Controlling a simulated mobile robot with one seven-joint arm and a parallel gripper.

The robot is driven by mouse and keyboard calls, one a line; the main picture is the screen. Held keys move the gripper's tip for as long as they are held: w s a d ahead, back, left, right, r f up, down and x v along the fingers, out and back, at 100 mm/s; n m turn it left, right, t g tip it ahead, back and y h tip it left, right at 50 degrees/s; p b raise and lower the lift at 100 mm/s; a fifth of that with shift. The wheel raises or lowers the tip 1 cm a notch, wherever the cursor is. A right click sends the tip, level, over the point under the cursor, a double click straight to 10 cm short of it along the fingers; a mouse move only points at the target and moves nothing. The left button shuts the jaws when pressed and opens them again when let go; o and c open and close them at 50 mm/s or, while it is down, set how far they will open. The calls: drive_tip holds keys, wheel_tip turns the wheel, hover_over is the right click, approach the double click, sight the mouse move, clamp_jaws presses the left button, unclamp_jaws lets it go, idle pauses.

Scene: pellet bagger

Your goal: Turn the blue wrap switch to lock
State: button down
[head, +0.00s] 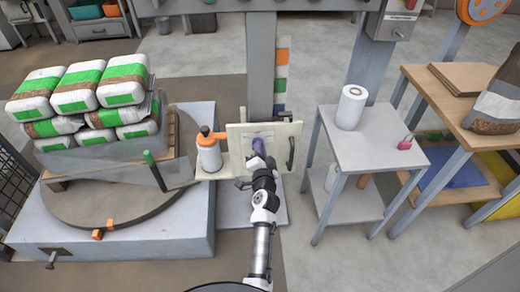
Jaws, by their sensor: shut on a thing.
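The blue wrap switch (259,141) shows as a small blue-purple patch on a cream panel (280,130) at the foot of the grey column. My gripper (261,152) is at the front of the panel, at the switch, and is shut on it. The gripper and wrist hide most of the switch, so I cannot read which way it points or see any markings. My arm reaches up to it from the bottom of the view.
A turntable (110,211) carries stacked green-and-white bags (105,85). A black handle (291,154) is at the panel's right. A grey side table (365,155) holds a white roll (351,108) and a pink padlock (405,142).

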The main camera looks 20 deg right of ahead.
drive_tip(key=shift+m, duration=0.8)
drive_tip(key=c, duration=1.5)
unclamp_jaws()
drive_tip(key=shift+d, duration=0.1)
drive_tip(key=shift+o, duration=0.2)
